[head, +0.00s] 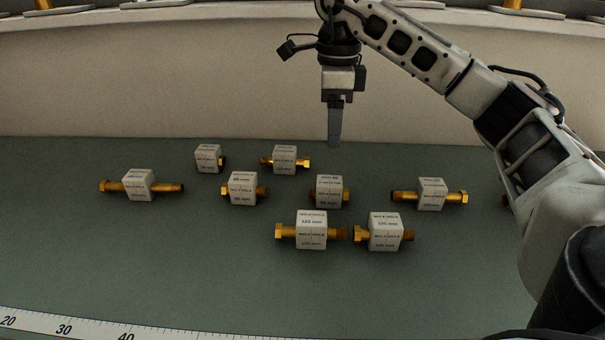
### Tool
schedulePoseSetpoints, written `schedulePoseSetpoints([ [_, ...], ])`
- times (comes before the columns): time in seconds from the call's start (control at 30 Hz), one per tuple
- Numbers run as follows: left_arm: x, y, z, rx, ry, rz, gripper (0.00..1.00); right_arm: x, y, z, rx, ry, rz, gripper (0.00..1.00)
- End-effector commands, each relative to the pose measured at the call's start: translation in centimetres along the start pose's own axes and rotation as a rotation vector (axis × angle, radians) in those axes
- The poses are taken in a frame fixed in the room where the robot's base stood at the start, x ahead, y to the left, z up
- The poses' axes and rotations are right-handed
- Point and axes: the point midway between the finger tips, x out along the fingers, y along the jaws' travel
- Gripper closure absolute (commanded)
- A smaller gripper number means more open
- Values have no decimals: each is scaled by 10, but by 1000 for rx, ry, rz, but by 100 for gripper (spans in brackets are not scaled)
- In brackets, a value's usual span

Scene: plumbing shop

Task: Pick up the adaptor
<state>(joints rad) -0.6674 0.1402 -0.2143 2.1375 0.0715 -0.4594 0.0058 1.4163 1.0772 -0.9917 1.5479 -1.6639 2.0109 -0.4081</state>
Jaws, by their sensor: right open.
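Several brass adaptors lie on the green-grey table, each passing through a white labelled block. One adaptor (112,186) is at the far left, one (303,162) at the back middle and one (405,196) at the right. Two more, a left one (286,231) and a right one (362,234), are nearest the front. Which one the task means cannot be told. My right gripper (334,146) points down above the back of the table, near the block (329,190) in the middle. It holds nothing visible. My left gripper is out of view.
A curved pale wall (150,85) rises behind the table (180,265), with a ledge on top bearing brass parts on plates. A white ruler strip (90,328) runs along the front left edge. The front of the table is clear.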

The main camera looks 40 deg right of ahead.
Motion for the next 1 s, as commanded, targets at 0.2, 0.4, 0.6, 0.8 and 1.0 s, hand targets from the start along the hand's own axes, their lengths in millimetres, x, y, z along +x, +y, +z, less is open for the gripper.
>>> schedulePoseSetpoints([
  [0.2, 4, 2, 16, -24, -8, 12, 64, 40, 0, -1, -1, 4, 4, 36],
  [0.4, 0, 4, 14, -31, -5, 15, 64, 81, 0, 0, -1, 4, 4, 36],
  [0.6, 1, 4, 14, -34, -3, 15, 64, 103, 0, 0, -1, 0, 1, 36],
  [0.8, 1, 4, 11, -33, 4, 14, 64, 119, -2, 2, -1, 1, 4, 36],
  [1.0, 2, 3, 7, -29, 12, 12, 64, 148, -6, 4, 0, 2, 3, 36],
])
